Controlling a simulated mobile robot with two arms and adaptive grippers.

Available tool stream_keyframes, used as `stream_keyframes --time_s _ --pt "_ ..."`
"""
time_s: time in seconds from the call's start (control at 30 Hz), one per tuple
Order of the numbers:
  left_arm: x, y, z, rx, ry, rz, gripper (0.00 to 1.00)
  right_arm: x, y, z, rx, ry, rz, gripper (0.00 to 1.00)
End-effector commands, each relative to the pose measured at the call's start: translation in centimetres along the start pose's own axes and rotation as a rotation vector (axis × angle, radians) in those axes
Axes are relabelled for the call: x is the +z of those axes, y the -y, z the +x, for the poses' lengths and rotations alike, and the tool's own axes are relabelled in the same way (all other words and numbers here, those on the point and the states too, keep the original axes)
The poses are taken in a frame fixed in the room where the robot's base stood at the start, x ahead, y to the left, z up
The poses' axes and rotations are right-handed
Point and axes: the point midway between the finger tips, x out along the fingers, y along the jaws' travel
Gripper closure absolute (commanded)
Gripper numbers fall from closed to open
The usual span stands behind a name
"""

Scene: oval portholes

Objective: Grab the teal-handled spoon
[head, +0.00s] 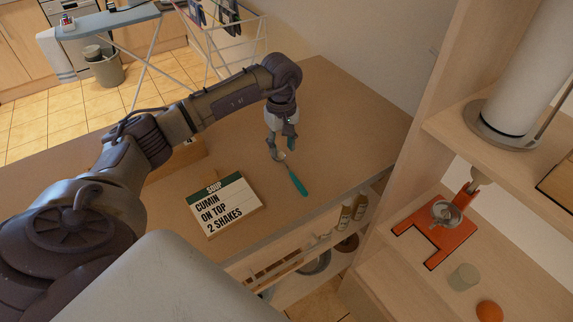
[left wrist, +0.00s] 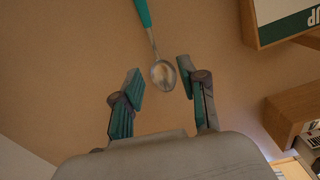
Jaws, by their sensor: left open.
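The teal-handled spoon (head: 297,183) lies on the brown counter (head: 340,120), its handle pointing toward the counter's front edge. In the left wrist view the spoon (left wrist: 162,73) has its metal bowl just ahead of and between the fingertips, with the teal handle running up out of the picture. My left gripper (head: 282,150) is above the bowl end of the spoon in the head view. The left gripper (left wrist: 161,85) is open and empty, its two fingers apart on either side of the bowl. My right gripper is not in view.
A soup sign (head: 222,206) stands on the counter left of the spoon. Below the front edge are shelves with bottles (head: 345,217). At right, a wooden shelf unit holds a red stand (head: 435,235) and an orange fruit (head: 489,311). The counter behind the spoon is clear.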

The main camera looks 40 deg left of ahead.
Motion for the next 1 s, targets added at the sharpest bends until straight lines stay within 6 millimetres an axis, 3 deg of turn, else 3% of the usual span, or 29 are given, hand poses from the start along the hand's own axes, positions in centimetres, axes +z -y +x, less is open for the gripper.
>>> stream_keyframes --time_s 0.1,0.2,0.4,0.63,0.67,0.9,1.0 --pt "0.1 -0.1 1.0 -0.004 0.003 -0.001 0.58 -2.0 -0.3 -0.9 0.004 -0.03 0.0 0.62" --pt "0.2 -0.3 2.6 -0.004 0.004 -0.001 0.58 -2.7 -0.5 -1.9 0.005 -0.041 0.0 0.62" --pt "0.1 -0.3 4.9 -0.002 0.002 -0.001 0.58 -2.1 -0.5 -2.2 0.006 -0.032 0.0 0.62" --pt "0.1 -0.4 5.2 0.0 0.0 0.0 0.58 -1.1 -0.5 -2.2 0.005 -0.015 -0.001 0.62" --pt "0.1 -0.4 5.2 0.0 0.0 0.0 0.59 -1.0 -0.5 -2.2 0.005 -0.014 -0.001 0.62" --pt "0.1 -0.3 5.2 0.0 0.0 -0.001 0.99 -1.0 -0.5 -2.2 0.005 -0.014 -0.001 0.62" --pt "0.1 -0.3 5.2 -0.001 0.0 -0.001 1.0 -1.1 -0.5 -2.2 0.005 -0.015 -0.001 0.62"
